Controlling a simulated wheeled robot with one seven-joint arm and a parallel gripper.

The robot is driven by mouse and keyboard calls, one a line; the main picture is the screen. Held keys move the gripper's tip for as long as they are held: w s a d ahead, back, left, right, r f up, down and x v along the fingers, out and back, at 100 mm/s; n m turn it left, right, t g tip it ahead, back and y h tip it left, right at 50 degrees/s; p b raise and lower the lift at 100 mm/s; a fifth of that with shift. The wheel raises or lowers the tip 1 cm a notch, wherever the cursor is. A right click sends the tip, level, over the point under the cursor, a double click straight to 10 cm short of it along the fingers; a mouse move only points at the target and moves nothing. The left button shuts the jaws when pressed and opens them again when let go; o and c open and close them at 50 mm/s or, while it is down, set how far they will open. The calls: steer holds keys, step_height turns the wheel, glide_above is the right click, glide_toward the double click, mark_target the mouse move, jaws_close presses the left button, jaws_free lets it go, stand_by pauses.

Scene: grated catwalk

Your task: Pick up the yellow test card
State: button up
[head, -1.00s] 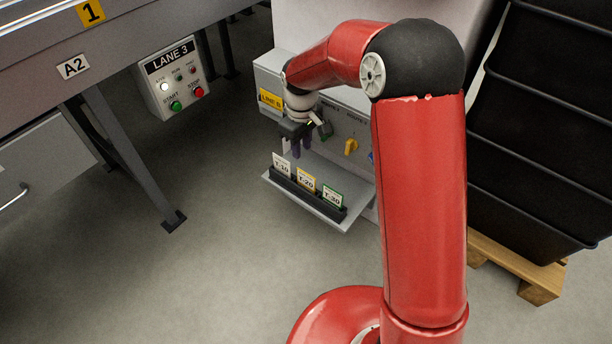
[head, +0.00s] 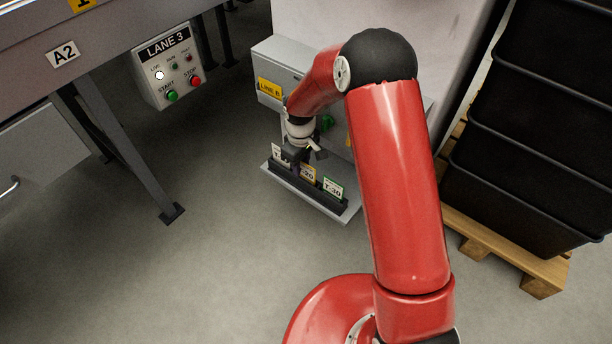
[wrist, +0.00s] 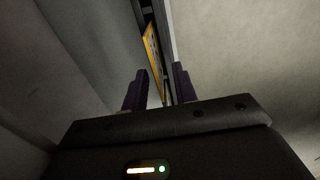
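The yellow-edged test card (head: 308,174), marked T-20, stands in the middle of a dark rack, partly covered by my gripper. In the wrist view the yellow card (wrist: 153,48) shows edge-on, extending down between the two dark purple fingers. My gripper (wrist: 161,70) is open, with a gap between its fingers. In the head view my gripper (head: 294,162) is low at the rack, by the card's left side, its fingertips hidden. I cannot tell whether a finger touches the card.
A white T-10 card (head: 277,153) stands left of the yellow one, and a green-edged T-30 card (head: 333,188) right. The shelf (head: 282,188) juts from the LINE B cabinet (head: 262,62). A LANE 3 panel (head: 168,65) is at left; black crates (head: 530,130) on a pallet are at right.

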step_height(320, 180, down, 2)
steer(key=shift+f, duration=0.2)
jaws_close()
steer(key=shift+r, duration=0.1)
